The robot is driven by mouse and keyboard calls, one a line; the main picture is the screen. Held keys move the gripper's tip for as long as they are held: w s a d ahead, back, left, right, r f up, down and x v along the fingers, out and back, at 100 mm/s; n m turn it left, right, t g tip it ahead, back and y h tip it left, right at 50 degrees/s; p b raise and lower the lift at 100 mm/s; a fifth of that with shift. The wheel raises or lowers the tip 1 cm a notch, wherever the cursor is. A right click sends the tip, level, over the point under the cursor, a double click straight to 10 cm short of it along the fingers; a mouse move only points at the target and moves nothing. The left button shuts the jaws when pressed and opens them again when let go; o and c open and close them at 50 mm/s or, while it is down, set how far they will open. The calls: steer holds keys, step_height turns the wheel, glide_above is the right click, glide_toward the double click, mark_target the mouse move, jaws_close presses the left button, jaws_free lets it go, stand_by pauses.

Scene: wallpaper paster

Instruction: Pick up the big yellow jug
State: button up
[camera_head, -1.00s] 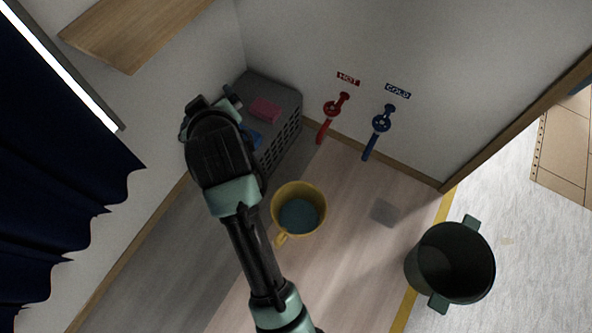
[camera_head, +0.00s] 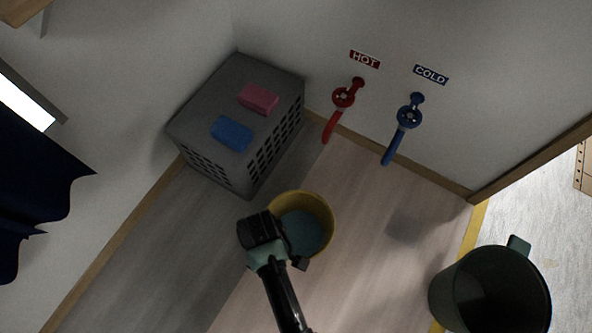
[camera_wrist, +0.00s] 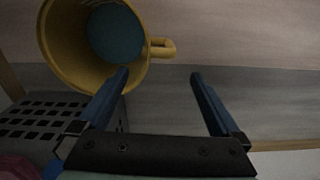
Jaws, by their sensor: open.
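The big yellow jug (camera_head: 325,212) stands on the floor with blue-grey contents or a blue-grey inside bottom. In the head view my arm and gripper (camera_head: 262,228) are over its left side and hide its handle. In the wrist view the jug (camera_wrist: 62,50) is at the upper left, with its handle (camera_wrist: 162,47) pointing right. My gripper (camera_wrist: 158,78) is open and empty. In that picture the handle lies just above the gap between the fingertips. The left fingertip overlaps the jug's rim; I cannot tell whether it touches.
A grey crate (camera_head: 190,125) with a pink block (camera_head: 258,99) and a blue block (camera_head: 232,133) on top stands behind left. Red (camera_head: 343,98) and blue (camera_head: 408,117) taps are on the wall. A dark green pot (camera_head: 460,300) stands at the right. Floor between is clear.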

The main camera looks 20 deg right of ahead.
step_height(320, 180, down, 7)
steer(key=b, duration=0.4)
steer(key=shift+r, duration=0.2)
step_height(320, 180, down, 5)
steer(key=b, duration=0.5)
steer(key=shift+r, duration=0.1)
steer(key=shift+s, duration=0.1)
jaws_close()
